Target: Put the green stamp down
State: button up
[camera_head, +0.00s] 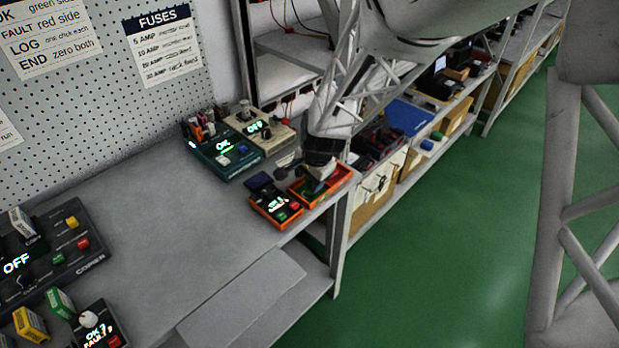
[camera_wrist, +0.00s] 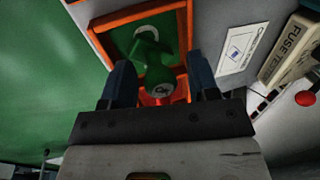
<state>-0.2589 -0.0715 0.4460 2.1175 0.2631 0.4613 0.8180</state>
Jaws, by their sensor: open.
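The green stamp (camera_wrist: 152,68) stands in an orange-rimmed tray (camera_wrist: 181,20) in the wrist view, on the tray's green floor, which carries a pale curved mark. Its round knob, with a small mark on top, faces my camera. My gripper (camera_wrist: 160,76) is open, with one dark blue finger on each side of the knob and gaps between. In the head view the orange tray (camera_head: 345,181) sits at the bench's right edge and my gripper (camera_head: 320,168) reaches down into it. The stamp is hard to make out there.
An orange-edged device (camera_head: 273,206) with a lit display stands just left of the tray. A teal device (camera_head: 222,148) and a beige tester (camera_head: 262,132) stand behind. The grey bench (camera_head: 170,225) is bare in the middle. Green floor lies right of the bench edge.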

jog(key=shift+r, duration=0.1)
jog(key=v, duration=1.2)
dwell(0.5)
jog(key=s+d+r+n, duration=0.3)
jog(key=s+d, duration=0.2)
jog(key=s, duration=0.3)
jog(key=s+d+r+n+h, duration=0.1)
jog(key=s+d+r+n, duration=0.2)
jog(key=s, duration=0.6)
jog(key=s+d+r+n+h, duration=0.1)
jog(key=s+d+r+n, duration=0.1)
jog(key=s+d+r, duration=0.2)
jog(key=s+d, duration=0.3)
jog(key=s, duration=0.1)
jog(key=shift+s+d+n+t, duration=0.4)
